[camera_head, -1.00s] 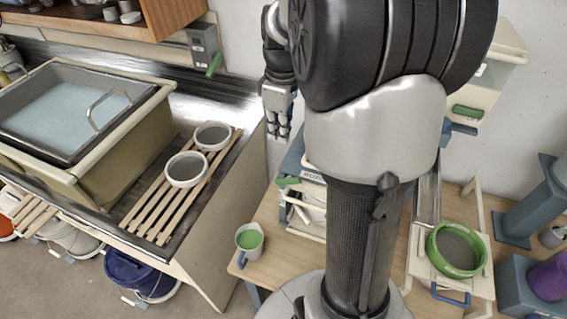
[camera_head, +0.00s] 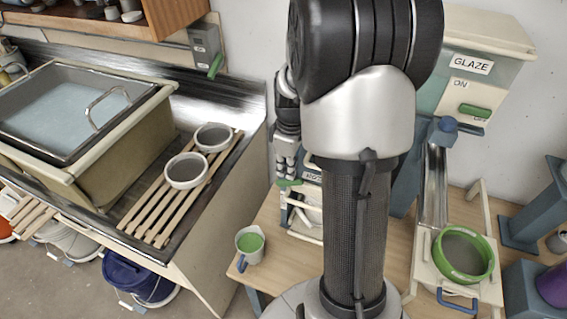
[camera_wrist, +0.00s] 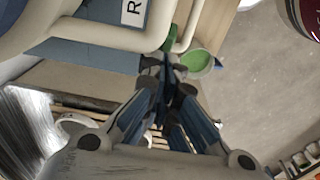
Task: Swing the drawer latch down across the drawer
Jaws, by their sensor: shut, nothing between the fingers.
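The green drawer latch (camera_head: 289,183) shows at the left front of the small cabinet under my arm; most of that cabinet is hidden behind my arm. In the wrist view the green latch (camera_wrist: 170,38) is just beyond my fingertips, beside a cream bar handle (camera_wrist: 150,36). A label on the blue drawer unit (camera_wrist: 85,45) shows only in part. My gripper (camera_head: 286,172) points down just above the latch; whether it touches cannot be told. In the wrist view my gripper (camera_wrist: 166,66) has its fingertips together with nothing between them.
A mug of green glaze (camera_head: 250,245) stands on the wooden table (camera_head: 275,222) left of the drawer unit. A green-rimmed sieve (camera_head: 463,254) sits at right. A glaze dispenser (camera_head: 480,60) stands behind. The sink (camera_head: 135,130) and slatted rack (camera_head: 150,225) are at left.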

